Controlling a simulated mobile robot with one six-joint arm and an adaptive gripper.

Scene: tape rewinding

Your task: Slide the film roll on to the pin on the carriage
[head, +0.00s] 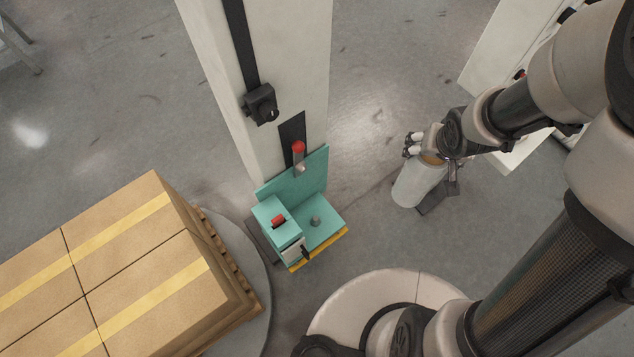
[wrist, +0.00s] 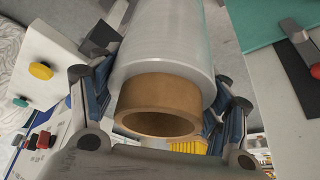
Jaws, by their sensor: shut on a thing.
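The film roll (head: 411,184) is a pale translucent cylinder with a brown cardboard core, held in my gripper (head: 428,150) to the right of the carriage. In the wrist view the roll (wrist: 163,45) lies between the fingers of my gripper (wrist: 160,95), with its hollow core end facing the camera. My gripper is shut on the roll. The teal carriage (head: 331,210) is low on the white column, with a short grey pin (head: 315,221) standing on its platform. The roll is clear of the pin, and its far end is hidden in the wrist view.
The white column (head: 295,50) rises behind the carriage. A red-tipped lever (head: 298,153) stands by its backplate. A round turntable (head: 251,260) with a pallet of boxes (head: 130,265) is at left. Bare floor (head: 375,155) lies between roll and carriage. A white panel (wrist: 60,55) has coloured buttons.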

